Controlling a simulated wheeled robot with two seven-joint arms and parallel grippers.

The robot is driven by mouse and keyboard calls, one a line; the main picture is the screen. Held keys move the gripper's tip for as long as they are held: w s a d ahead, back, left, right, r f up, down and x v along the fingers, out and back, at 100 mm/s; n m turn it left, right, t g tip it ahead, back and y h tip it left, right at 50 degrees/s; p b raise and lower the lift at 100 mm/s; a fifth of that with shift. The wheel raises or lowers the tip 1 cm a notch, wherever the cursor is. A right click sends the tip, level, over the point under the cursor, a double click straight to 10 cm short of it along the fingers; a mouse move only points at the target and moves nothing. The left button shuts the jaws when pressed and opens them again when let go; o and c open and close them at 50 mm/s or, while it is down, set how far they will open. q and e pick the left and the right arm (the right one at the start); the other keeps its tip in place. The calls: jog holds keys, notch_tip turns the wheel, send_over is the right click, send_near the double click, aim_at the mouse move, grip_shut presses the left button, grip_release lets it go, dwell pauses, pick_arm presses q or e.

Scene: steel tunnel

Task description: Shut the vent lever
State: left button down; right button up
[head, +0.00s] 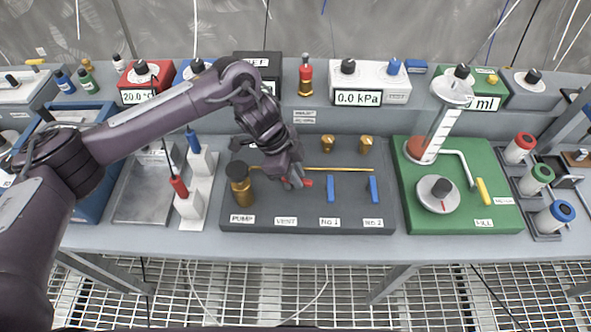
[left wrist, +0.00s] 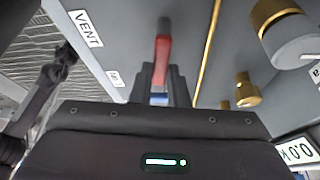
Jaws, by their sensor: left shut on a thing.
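The vent lever (head: 307,182) is red and sits on the dark panel (head: 270,217) behind the VENT label. Only a short red end shows to the right of my left gripper (head: 294,180), which hides the rest. In the left wrist view the red vent lever (left wrist: 163,47) runs roughly along the thin brass pipe, and my left gripper (left wrist: 161,82) is shut on it. A small blue patch shows between the fingers. My right gripper is not in view.
Blue levers NO 1 (head: 331,189) and NO 2 (head: 374,189) stand to the right, pointing frontward. A brass pump (head: 241,186) is on the left of the panel. A pressure box (head: 368,86) reading 0.0 kPa stands behind. A green board (head: 487,215) lies to the right.

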pick_arm(q)
jog(key=shift+r+n+p, duration=0.3)
jog(key=shift+n+p, duration=0.15)
jog(key=shift+n, duration=0.15)
jog(key=shift+w+f+n+t+p, duration=0.2)
jog(key=shift+n+t+p, duration=0.2)
jog(key=shift+n, duration=0.1)
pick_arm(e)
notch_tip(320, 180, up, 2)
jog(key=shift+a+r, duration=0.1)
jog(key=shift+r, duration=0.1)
pick_arm(q)
jog(key=c, duration=1.4)
grip_release()
jog(key=shift+f, duration=0.1)
jog(key=b+v, duration=0.1)
jog(key=v, duration=0.7)
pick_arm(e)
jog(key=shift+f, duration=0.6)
pick_arm(q)
jog(key=shift+s+f, duration=0.1)
jog(key=shift+f, duration=0.05)
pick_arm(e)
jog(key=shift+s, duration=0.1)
